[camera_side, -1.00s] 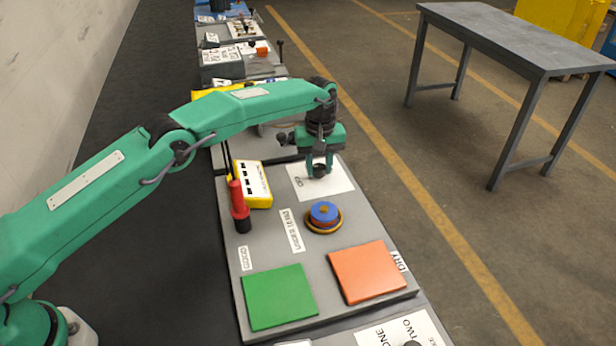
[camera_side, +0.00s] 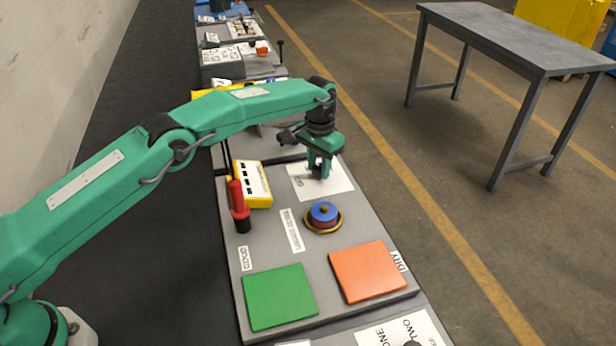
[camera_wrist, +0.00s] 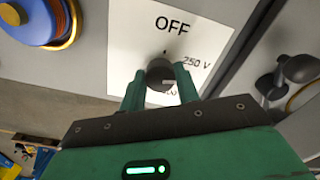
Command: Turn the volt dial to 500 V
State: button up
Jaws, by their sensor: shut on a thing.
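The volt dial (camera_wrist: 157,72) is a round black knob on a white card (camera_wrist: 125,62). In the wrist view the card reads OFF above the knob and 250 V to its right. Another marking near the right finger is mostly covered, so I cannot read it. My gripper (camera_wrist: 158,84) is shut on the knob, one green finger on each side. I cannot make out clearly which marking the knob points to. In the side view my gripper (camera_side: 320,170) is down at the card (camera_side: 339,183), and its fingers hide most of the knob.
A blue spool (camera_side: 323,213) with an orange ring sits in front. Green (camera_side: 279,297) and orange (camera_side: 367,271) pads lie nearer. The bench has other fixtures behind my gripper.

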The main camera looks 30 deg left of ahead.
aim_at(319, 166)
jog(key=m, duration=0.6)
jog(key=shift+r, duration=0.1)
jog(key=m, duration=0.6)
jog(key=shift+m, duration=0.3)
jog(key=o, duration=1)
jog(key=shift+c, duration=0.2)
jog(key=shift+r, duration=3.9)
